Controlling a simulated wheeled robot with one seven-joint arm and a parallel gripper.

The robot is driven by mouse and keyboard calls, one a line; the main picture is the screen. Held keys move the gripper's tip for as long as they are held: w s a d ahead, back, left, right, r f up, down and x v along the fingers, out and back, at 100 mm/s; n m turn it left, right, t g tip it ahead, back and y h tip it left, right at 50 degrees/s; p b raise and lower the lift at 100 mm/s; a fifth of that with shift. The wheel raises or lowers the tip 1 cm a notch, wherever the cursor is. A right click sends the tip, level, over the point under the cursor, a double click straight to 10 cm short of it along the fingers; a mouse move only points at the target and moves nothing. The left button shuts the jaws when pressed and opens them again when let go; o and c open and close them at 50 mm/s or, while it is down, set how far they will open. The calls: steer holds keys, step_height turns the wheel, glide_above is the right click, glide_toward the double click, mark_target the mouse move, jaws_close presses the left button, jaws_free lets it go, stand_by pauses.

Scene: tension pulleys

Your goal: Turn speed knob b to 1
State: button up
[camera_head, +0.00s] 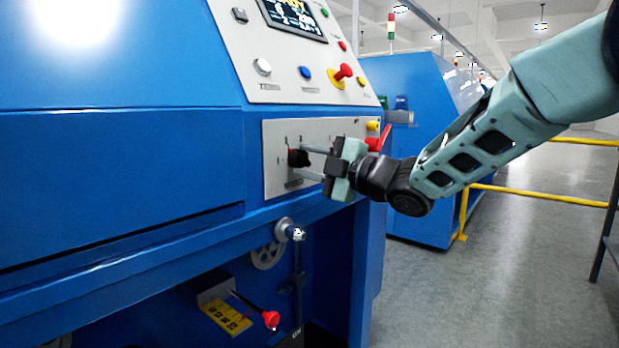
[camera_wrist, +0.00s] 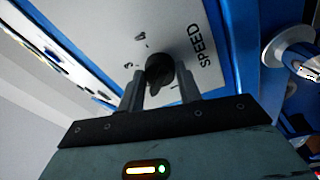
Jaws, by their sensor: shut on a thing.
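A black speed knob (camera_head: 298,158) sits on a grey panel (camera_head: 280,133) on the blue machine's front. In the wrist view the same knob (camera_wrist: 160,70) lies between my gripper's two fingers, with the word SPEED printed beside it and small digits on its other side. My gripper (camera_head: 309,163) reaches in from the right and is shut on the knob. The fingers hide part of the knob and its scale. I cannot tell which digit it points to, nor read a letter marking it as b.
A red lever (camera_head: 384,138) and a yellow button (camera_head: 374,126) are close to my wrist on the panel's right. The upper panel has a red knob (camera_head: 343,72) and a display (camera_head: 292,17). A red-tipped lever (camera_head: 271,319) sits below. Yellow rails (camera_head: 540,198) stand at the right.

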steer(key=n+b, duration=0.4)
steer(key=n, duration=0.2)
steer(key=shift+f+g, duration=0.15)
steer(key=shift+g, duration=0.25)
steer(key=shift+r+n+h+b, duration=0.2)
steer(key=shift+n+h+b, duration=0.2)
steer(key=shift+n+b, duration=1.6)
steer(key=shift+n+p, duration=0.3)
steer(key=shift+n, duration=0.1)
steer(key=o, duration=1)
steer(key=shift+r, duration=0.1)
steer(key=p+v, duration=0.2)
steer(key=v, duration=1.5)
steer(key=shift+d+p, duration=0.35)
steer(key=shift+w, duration=0.1)
